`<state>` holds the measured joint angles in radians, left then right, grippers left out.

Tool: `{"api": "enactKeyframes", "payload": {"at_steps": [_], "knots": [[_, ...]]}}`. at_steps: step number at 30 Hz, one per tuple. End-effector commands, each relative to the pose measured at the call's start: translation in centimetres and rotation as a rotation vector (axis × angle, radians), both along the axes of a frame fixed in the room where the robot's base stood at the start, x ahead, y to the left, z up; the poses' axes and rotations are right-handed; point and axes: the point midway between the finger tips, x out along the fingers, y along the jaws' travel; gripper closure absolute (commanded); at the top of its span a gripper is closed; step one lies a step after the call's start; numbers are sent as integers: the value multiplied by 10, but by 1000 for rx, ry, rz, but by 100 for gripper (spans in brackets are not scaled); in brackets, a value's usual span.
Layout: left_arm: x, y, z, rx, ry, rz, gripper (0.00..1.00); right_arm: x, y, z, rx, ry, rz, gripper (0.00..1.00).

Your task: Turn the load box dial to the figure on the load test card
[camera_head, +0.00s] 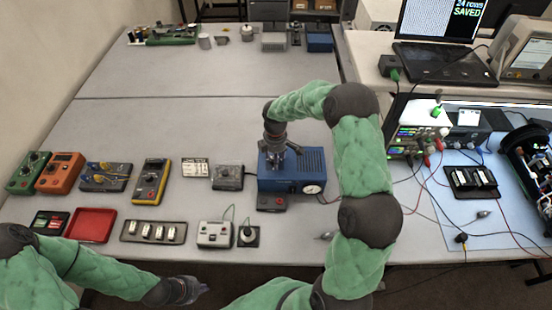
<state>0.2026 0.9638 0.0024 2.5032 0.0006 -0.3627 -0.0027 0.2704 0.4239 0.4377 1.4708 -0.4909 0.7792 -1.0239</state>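A white printed card (195,167) lies mid-table; its figures are too small to read, and I cannot confirm it is the load test card. A green box (28,172) and an orange box (60,172) with dark knobs stand at the left; I cannot tell which is the load box, nor read a dial setting. My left gripper (198,289) is low at the table's front edge, away from the boxes; its opening is unclear. My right gripper (279,157) points down at the left part of a blue box (308,163) with a round gauge; its fingers' grip is unclear.
A yellow meter (150,181), a red tray (91,225), a grey tray with several pale pieces (154,232) and a white two-part device (215,234) crowd the front. Wired instruments and a laptop (445,60) are at right. The table's middle back is clear.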

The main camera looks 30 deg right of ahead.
Motion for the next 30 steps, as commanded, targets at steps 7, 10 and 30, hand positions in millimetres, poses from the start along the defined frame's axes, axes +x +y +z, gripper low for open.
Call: {"api": "enactKeyframes", "payload": {"at_steps": [7,10,30], "knots": [[0,0,0,0,0,0,100,1,-1,38,-2,-6,-1,46],[0,0,0,0,0,0,100,1,-1,59,-1,-5,0,46],[0,0,0,0,0,0,100,-1,-2,116,0,3,0,46]]}}
